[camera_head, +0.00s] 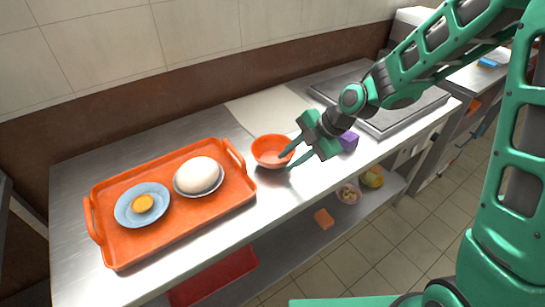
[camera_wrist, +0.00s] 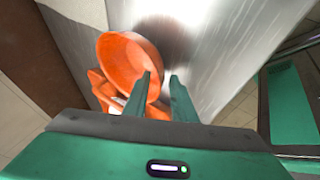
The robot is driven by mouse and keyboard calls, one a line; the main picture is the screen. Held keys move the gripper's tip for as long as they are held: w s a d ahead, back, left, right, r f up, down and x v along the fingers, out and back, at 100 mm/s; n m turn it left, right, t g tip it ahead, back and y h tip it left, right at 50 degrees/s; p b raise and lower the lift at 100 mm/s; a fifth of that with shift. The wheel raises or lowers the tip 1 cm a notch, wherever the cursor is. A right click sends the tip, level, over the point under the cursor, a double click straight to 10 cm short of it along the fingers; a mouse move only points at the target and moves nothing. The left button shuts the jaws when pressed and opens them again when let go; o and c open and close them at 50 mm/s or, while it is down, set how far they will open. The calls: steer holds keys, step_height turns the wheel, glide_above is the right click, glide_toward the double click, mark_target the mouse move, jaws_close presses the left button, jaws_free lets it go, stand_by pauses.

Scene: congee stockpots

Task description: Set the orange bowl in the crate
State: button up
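The orange bowl (camera_head: 272,150) stands upright and empty on the steel counter, right of the orange tray. It also shows in the wrist view (camera_wrist: 125,62). My gripper (camera_head: 286,161) is open at the bowl's right side. One finger reaches over the bowl's inside and the other is outside its wall, so the rim lies between them; I cannot tell whether either touches. In the wrist view my gripper (camera_wrist: 160,75) shows a gap between its fingertips. A red open container (camera_head: 215,277), which looks like the crate, is on the lower shelf, partly hidden by the counter.
The orange tray (camera_head: 180,231) holds a blue plate (camera_head: 122,208) with an orange item and a bowl with a white rounded mound (camera_head: 199,174). A purple block (camera_head: 349,141) is behind my gripper.

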steer(key=shift+x, duration=0.75)
steer(key=shift+c, duration=0.3)
jaws_close()
steer(key=shift+r, duration=0.45)
steer(key=s+a+r, duration=0.4)
steer(key=s+r, duration=0.6)
steer(key=shift+s, duration=0.4)
